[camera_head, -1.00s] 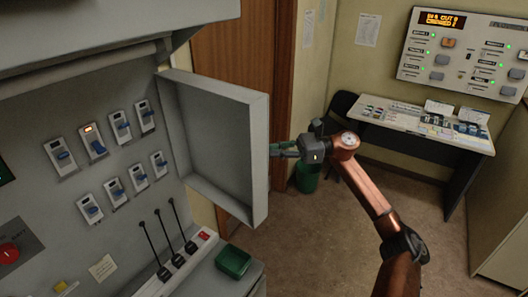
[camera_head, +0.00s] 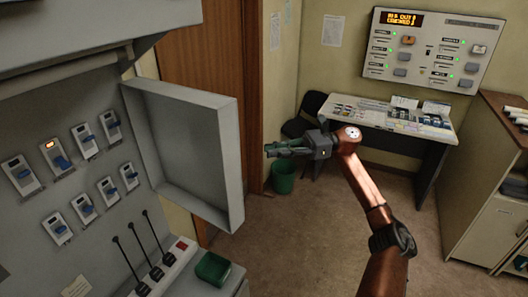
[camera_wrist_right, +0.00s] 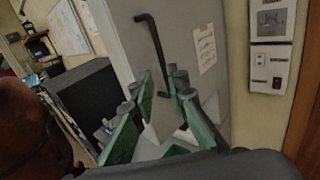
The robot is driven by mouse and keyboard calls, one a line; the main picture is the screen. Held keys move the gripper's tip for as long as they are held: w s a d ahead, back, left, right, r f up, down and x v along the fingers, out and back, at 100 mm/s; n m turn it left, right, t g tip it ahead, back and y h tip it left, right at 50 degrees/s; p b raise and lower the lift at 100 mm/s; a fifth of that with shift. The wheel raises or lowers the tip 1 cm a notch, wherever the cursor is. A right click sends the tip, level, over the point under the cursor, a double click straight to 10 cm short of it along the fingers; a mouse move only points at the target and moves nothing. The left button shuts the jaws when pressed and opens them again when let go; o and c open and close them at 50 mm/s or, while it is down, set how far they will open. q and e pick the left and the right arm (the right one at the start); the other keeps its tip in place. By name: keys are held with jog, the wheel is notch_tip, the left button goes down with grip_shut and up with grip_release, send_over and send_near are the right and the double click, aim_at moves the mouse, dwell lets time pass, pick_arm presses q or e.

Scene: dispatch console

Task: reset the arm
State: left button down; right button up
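My right arm reaches in from the bottom right of the head view, copper-coloured with dark joints. Its right gripper (camera_head: 270,150) points left, just right of the open grey cabinet door (camera_head: 232,165), with a small gap between them in the picture. The wrist view also shows the right gripper (camera_wrist_right: 160,88), its green fingers apart and nothing between them. Behind them there is a light grey panel (camera_wrist_right: 183,25) with a black bar handle (camera_wrist_right: 153,50). My left gripper is out of view.
The grey switch panel (camera_head: 30,145) with blue-levered breakers fills the left side. A desk (camera_head: 425,150), a wall display (camera_head: 430,50) and a green bin (camera_head: 283,177) stand behind. Floor is open below the arm.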

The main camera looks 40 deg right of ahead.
dwell(0.6)
